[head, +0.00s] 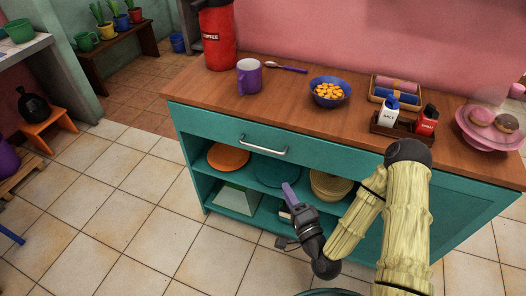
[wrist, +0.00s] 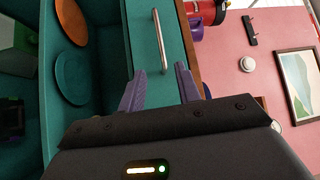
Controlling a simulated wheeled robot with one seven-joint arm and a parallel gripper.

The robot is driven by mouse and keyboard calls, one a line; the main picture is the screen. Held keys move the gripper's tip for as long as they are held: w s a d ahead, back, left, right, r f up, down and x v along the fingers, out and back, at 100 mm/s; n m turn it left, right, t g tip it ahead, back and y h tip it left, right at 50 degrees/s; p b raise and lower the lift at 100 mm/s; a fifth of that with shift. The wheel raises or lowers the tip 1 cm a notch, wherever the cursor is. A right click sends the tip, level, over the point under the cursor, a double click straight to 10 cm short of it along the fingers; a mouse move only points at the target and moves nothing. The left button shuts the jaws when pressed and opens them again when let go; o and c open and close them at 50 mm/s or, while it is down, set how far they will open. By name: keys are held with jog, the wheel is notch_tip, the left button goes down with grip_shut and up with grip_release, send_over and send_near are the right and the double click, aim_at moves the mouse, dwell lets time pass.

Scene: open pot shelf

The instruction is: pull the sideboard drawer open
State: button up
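The sideboard (head: 340,163) is teal with a brown wooden top. Its wide drawer (head: 215,130) looks shut, its front flush under the top. The drawer's pale metal bar handle (head: 264,146) is in clear view in the head view. My gripper (head: 289,194), with purple fingers, is in front of the open shelves, lower in the picture than the handle and not touching it. In the wrist view my gripper (wrist: 160,72) has its fingers spread and nothing between them. There the handle (wrist: 158,38) lies beyond the fingertips, lined up with the gap between them.
The top holds a red coffee canister (head: 219,35), purple mug (head: 249,76), blue bowl (head: 329,92), salt shaker (head: 389,110) and pink doughnut stand (head: 489,128). Below the drawer are an orange plate (head: 228,157) and tan bowls (head: 329,186). The tiled floor at left front is clear.

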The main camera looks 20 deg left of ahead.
aim_at(263, 148)
jog(key=shift+w, duration=0.1)
jog(key=b+x, duration=0.4)
jog(key=x, duration=1.3)
jog(key=shift+w+a+b, duration=0.1)
jog(key=shift+a+b, duration=0.1)
jog(key=shift+b, duration=0.15)
grip_shut()
